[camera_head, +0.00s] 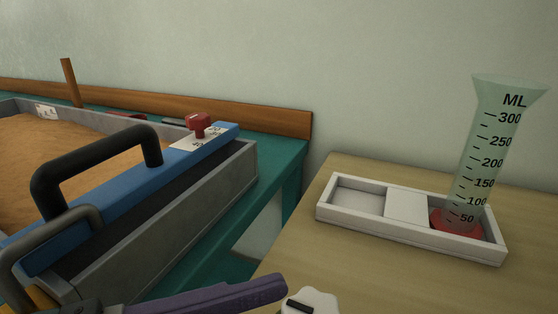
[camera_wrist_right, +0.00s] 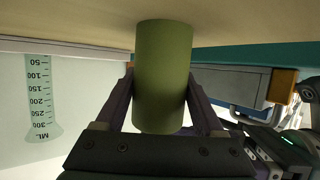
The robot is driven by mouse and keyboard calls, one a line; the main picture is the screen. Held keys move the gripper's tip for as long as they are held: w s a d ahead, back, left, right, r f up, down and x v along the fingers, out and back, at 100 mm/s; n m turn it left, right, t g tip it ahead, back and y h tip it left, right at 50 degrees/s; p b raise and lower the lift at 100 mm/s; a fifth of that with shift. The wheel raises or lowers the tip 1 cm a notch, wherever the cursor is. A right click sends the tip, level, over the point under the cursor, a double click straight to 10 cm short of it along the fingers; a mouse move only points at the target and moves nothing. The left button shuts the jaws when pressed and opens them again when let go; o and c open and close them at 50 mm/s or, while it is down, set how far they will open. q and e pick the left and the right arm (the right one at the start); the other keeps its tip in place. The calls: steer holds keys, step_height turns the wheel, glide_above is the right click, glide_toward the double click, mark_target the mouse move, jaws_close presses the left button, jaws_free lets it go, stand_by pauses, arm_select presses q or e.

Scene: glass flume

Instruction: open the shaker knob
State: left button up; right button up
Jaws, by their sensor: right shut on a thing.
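A small red knob (camera_head: 198,122) stands on a white marked plate on the blue bar of the grey sand-filled flume (camera_head: 205,200), in the head view. No gripper is near it. In the right wrist view my right gripper (camera_wrist_right: 160,75) is shut on a plain green cylinder (camera_wrist_right: 162,88), with a finger on each side. I cannot tell whether the cylinder rests on the wooden surface. A purple finger-like part (camera_head: 215,296), apparently my left gripper, reaches in along the bottom of the head view; its jaws cannot be made out.
A clear measuring cylinder (camera_head: 482,150) with a red base stands in a white tray (camera_head: 345,216) on the wooden table (camera_head: 400,275). A white part with a dark slot (camera_head: 312,303) is cut off at the bottom.

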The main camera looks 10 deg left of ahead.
arm_select(q)
steer(key=v, duration=0.8)
steer(key=shift+s+a, duration=0.15)
steer(key=shift+a, duration=0.05)
arm_select(e)
steer(key=o, duration=1.5)
steer(key=shift+s, duration=0.1)
